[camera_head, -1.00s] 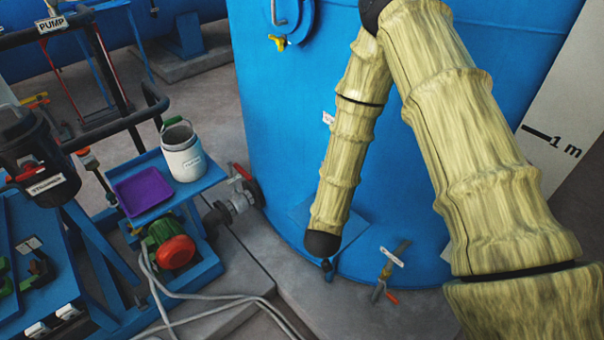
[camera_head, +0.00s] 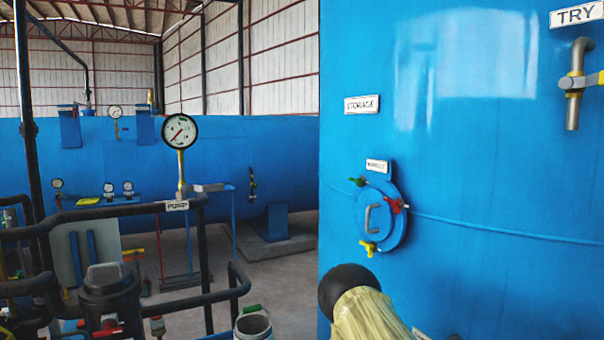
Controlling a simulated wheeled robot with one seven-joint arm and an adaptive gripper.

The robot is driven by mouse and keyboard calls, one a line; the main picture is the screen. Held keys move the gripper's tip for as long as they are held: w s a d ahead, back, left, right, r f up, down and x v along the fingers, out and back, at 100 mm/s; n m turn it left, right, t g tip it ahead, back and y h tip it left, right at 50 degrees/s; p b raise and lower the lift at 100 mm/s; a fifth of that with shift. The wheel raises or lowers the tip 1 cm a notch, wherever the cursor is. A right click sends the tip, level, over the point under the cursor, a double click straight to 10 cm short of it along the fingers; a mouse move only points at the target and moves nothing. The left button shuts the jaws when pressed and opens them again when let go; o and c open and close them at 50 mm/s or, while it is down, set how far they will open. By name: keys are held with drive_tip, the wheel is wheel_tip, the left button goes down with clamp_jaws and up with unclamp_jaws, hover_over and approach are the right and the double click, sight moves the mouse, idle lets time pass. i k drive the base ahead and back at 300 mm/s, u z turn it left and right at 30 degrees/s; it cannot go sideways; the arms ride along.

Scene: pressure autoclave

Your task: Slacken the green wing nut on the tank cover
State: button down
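The tank cover (camera_head: 398,236) is a round blue lid with a grey handle on the side of the big blue storage tank (camera_head: 480,130). A small label sits just above it. The green wing nut (camera_head: 358,181) is at the cover's upper left rim. A red wing nut (camera_head: 396,206) is at its right side and a yellow wing nut (camera_head: 369,248) at its lower left. Part of my arm, a dark rounded joint with a yellowish sleeve, shows below the cover at the bottom edge. My gripper is out of view.
A grey tap (camera_head: 573,85) sticks out of the tank at the upper right. At left are black pipe rails (camera_head: 110,211), a pressure gauge (camera_head: 180,131) and a dark strainer (camera_head: 110,293). A pale canister (camera_head: 253,324) stands at the bottom. Space in front of the cover looks clear.

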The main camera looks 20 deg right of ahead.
sight(359, 182)
drive_tip(key=u, duration=1.2)
drive_tip(key=i, duration=1.15)
drive_tip(key=z, duration=2.95)
